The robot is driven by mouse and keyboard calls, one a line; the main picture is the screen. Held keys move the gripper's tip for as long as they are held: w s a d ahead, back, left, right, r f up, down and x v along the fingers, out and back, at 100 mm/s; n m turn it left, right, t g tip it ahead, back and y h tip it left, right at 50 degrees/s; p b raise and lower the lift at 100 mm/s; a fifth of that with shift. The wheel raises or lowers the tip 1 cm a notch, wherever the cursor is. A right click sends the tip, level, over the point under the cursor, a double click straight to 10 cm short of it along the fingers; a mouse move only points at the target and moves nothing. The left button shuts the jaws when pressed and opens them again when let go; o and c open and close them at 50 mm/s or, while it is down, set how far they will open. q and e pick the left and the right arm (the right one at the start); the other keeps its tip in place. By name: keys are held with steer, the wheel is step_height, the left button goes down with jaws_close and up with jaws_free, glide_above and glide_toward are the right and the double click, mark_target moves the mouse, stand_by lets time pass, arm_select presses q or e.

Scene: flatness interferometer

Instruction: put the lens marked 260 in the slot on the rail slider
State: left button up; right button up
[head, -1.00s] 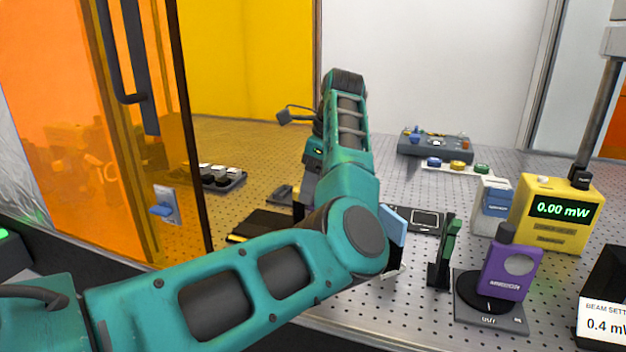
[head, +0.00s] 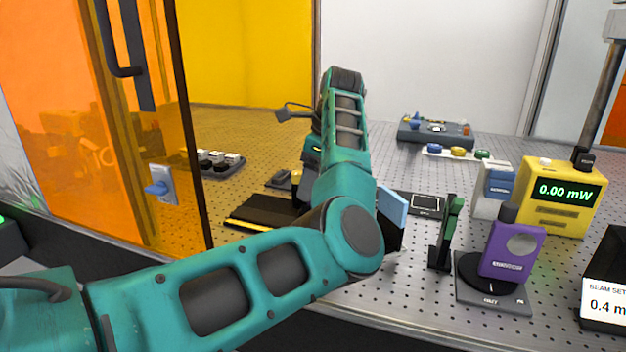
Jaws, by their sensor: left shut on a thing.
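My left arm comes in from the left, bends at a large elbow joint and reaches back over the perforated bench. My left gripper (head: 304,184) is at its far end, mostly hidden behind my forearm. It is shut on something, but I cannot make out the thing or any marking. I cannot pick out the lens marked 260. The rail slider and its slot cannot be told apart from what shows. A black flat piece with a yellow stripe (head: 262,211) lies left of the gripper. My right gripper is out of view.
A light blue plate (head: 393,206), a green upright mount (head: 447,232) and a purple mount (head: 512,248) stand right of my elbow. An orange door panel (head: 75,120) stands at left. The back centre bench is fairly clear.

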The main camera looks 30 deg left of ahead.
arm_select(q)
steer(key=shift+f, duration=0.35)
steer(key=o, duration=1.1)
steer(key=shift+o, duration=0.2)
steer(key=shift+r, duration=0.1)
steer(key=shift+r+p, duration=1.65)
steer(key=shift+r, duration=1.75)
steer(key=shift+s, duration=0.1)
